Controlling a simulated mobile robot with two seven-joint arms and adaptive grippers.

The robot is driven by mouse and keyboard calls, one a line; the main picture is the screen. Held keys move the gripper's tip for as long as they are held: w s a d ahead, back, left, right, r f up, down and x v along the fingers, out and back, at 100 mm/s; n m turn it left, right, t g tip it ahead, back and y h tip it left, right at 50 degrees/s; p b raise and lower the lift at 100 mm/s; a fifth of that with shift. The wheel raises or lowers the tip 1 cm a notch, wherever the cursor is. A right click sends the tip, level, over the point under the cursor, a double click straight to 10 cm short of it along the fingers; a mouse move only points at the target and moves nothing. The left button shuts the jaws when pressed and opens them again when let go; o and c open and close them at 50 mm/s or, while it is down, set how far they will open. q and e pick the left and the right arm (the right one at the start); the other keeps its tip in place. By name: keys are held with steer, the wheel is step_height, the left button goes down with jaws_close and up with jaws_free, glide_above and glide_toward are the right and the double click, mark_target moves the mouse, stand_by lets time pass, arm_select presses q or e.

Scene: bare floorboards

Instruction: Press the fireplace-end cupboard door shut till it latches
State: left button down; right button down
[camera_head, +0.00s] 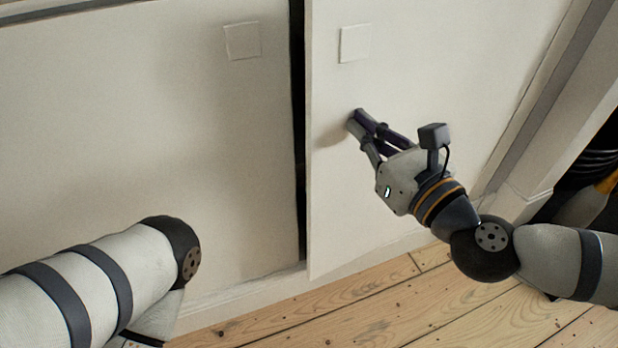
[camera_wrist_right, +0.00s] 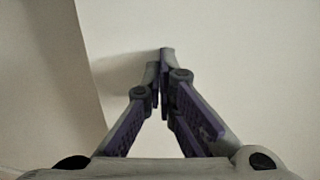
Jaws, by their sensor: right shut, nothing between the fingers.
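Two flat cream cupboard doors stand side by side, each with a square plate near its inner edge. The right-hand door (camera_head: 440,60) stands slightly ajar, its left edge proud of the left door (camera_head: 130,120), with a dark gap between them. The right-hand door also fills most of the wrist view (camera_wrist_right: 245,70). My right gripper (camera_head: 358,118) is shut and empty, fingertips at the door face below its square plate (camera_head: 354,43). It shows in the wrist view (camera_wrist_right: 162,62) with a shadow beside the tips; I cannot tell whether they touch. My left gripper is out of frame.
My left forearm crosses the lower left. Bare floorboards (camera_head: 350,310) run below a pale plinth. At the far right, past an upright frame (camera_head: 545,165), is a dark opening with black and yellow things (camera_head: 600,165).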

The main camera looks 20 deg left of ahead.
steer(key=shift+b+x, duration=1.1)
steer(key=shift+x, duration=1.85)
steer(key=p+v, duration=0.1)
steer(key=v, duration=1.2)
